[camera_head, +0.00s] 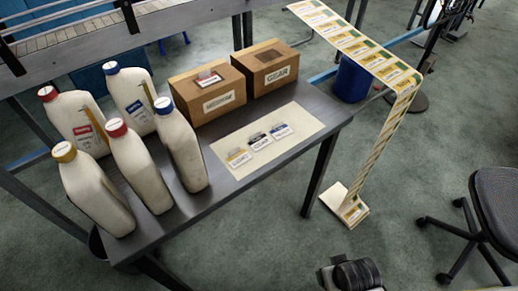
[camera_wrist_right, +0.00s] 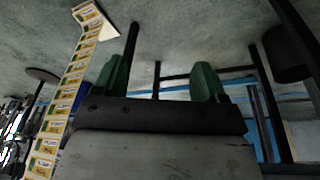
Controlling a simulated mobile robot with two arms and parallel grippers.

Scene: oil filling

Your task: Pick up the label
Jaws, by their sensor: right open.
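Three small labels lie in a row on a pale mat (camera_head: 222,151) on the table: one with a yellow edge (camera_head: 238,158), one with a black edge (camera_head: 260,143) and one with a blue edge (camera_head: 281,131). A red-edged label (camera_head: 208,80) sits at the top opening of the left cardboard box (camera_head: 190,101). My right gripper (camera_wrist_right: 162,80) shows in the right wrist view with its green fingers wide apart and nothing between them. The labels are not visible in the right wrist view. My left gripper is not in view.
Several cream jugs (camera_head: 137,182) with coloured caps stand on the left of the grey table (camera_head: 311,97). A second box (camera_head: 266,66) marked GEAR stands at the back. A printed strip (camera_head: 382,137) hangs at the right, also in the wrist view (camera_wrist_right: 62,112). An office chair (camera_head: 497,208) stands far right.

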